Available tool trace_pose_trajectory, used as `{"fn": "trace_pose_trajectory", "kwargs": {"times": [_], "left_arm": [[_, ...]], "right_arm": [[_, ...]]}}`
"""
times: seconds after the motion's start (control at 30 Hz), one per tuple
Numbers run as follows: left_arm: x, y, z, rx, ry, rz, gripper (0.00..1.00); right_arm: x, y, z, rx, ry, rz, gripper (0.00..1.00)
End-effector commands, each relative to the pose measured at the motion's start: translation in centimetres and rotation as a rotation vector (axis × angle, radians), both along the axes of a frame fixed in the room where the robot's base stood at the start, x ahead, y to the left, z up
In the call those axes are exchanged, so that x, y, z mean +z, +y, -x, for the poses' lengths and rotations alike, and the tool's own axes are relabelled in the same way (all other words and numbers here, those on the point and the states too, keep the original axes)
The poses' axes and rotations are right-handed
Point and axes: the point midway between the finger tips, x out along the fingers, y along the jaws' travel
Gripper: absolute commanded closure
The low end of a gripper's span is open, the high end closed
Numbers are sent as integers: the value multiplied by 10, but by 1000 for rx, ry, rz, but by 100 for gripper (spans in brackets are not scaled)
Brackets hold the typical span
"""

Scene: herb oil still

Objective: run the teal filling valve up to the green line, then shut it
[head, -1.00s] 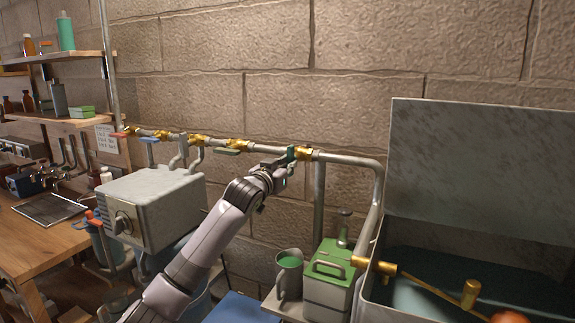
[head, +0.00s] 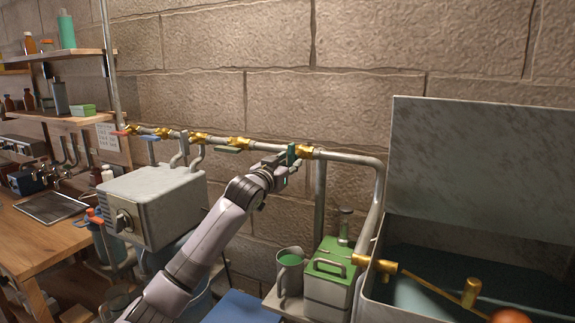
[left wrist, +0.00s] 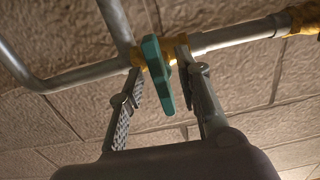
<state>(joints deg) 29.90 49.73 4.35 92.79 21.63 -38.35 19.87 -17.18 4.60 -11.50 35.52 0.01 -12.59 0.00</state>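The teal valve handle (head: 291,155) is on the wall pipe, left of its rightmost brass fitting. My left gripper (head: 284,166) is at this handle. In the left wrist view the teal handle (left wrist: 158,75) lies roughly crosswise to the pipe, between the two fingers of my left gripper (left wrist: 163,85). The fingers are apart, with a visible gap to the handle, so the gripper looks open around it. No green line can be made out in either view. My right gripper is not in view.
An open grey tank (head: 480,235) at right has a brass float arm (head: 430,286) and an orange ball (head: 508,315). A green-topped box (head: 330,270) and a jug of green liquid (head: 289,272) stand below the pipe.

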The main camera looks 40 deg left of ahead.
Motion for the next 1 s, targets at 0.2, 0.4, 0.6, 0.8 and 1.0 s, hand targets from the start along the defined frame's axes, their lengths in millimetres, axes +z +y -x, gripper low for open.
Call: {"fn": "trace_pose_trajectory", "kwargs": {"times": [0.2,0.4,0.6,0.8,1.0], "left_arm": [[-1,-4,13,-1,1,-1,69],[-2,-16,48,-2,2,-2,69],[-1,-27,84,-1,1,-1,69],[-1,-34,108,-1,1,1,69],[0,-36,115,1,1,-1,69]], "right_arm": [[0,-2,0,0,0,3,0],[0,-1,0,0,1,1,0],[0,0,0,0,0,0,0],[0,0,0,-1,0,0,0],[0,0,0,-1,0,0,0]]}}
